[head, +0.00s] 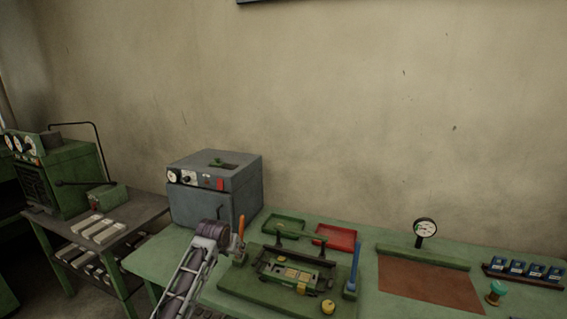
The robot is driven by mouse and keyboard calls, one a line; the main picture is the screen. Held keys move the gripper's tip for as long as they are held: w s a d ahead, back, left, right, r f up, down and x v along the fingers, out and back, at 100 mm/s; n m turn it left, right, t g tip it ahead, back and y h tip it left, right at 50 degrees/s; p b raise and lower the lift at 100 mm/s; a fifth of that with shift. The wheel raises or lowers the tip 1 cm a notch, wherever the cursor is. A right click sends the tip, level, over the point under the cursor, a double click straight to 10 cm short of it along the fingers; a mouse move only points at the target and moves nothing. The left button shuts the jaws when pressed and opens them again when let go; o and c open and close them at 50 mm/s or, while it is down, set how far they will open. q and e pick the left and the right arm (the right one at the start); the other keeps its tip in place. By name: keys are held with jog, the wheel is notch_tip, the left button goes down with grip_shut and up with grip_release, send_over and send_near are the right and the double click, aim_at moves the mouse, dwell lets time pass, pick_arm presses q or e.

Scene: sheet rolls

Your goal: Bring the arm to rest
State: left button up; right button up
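A grey oven-like box (215,190), a green tray (284,226) and a red tray (336,237) stand at the back. A green fixture (297,272) sits mid-bench. A dial gauge (425,228) and a brown mat (425,277) are at right. A side table (138,210) stands left.

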pick_arm(q)
jog(key=s+a+f+g, duration=0.1)
jog(key=s+f, duration=0.3)
jog(key=s, duration=0.6)
jog(key=s+f+g, duration=0.1)
jog(key=s+f, duration=0.3)
jog(key=s, duration=0.6)
jog(key=s+a+f+g, duration=0.1)
jog(key=s+f, duration=0.3)
jog(key=s, duration=0.6)
jog(key=s+a+r, duration=0.2)
jog(key=s, duration=1)
notch_tip(320, 180, down, 33)
jog(key=s+g, duration=0.2)
jog(key=s, duration=0.1)
jog(key=s+a+f, duration=0.2)
jog(key=s+f, duration=0.8)
jog(key=s, duration=0.1)
jog(key=s+a+f+g, duration=0.1)
jog(key=s+a+f, duration=0.1)
jog(key=s+f, duration=0.7)
jog(key=shift+s+a+f+y, duration=0.15)
jog(key=shift+s+f+y, duration=0.25)
jog(key=shift+s, duration=0.55)
